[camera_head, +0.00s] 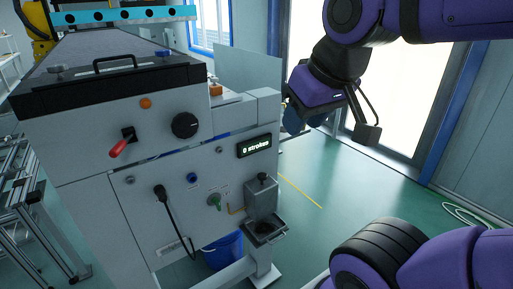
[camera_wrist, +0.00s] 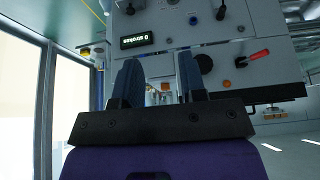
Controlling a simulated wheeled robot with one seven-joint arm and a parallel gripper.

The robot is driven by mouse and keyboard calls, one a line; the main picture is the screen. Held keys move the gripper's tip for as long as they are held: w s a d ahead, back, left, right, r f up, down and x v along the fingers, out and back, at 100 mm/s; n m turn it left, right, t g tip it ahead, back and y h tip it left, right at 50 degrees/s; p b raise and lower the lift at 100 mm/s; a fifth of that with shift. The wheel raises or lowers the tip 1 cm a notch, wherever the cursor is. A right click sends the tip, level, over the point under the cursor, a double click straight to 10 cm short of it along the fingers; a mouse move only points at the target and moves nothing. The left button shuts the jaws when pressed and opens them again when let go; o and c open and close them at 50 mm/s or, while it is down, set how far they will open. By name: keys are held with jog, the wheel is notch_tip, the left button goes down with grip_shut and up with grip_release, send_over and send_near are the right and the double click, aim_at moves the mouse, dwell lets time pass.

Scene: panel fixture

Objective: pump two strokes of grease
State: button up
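The grey grease pump box (camera_head: 262,202) sits low on the right of the panel's front face, with a short black-topped plunger (camera_head: 262,177) on top and a dark cup or tray (camera_head: 267,229) below. The display (camera_head: 254,146) above it reads "0 strokes"; it shows upside down in the wrist view (camera_wrist: 137,41). My gripper (camera_head: 303,118) is in the air to the right of the panel, apart from it. In the wrist view its two blue fingers (camera_wrist: 160,78) stand apart with nothing held between them.
A blue bucket (camera_head: 222,251) stands beneath. Open floor (camera_head: 335,185) lies to the right.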

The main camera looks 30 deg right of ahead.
grip_shut()
dwell(1.6)
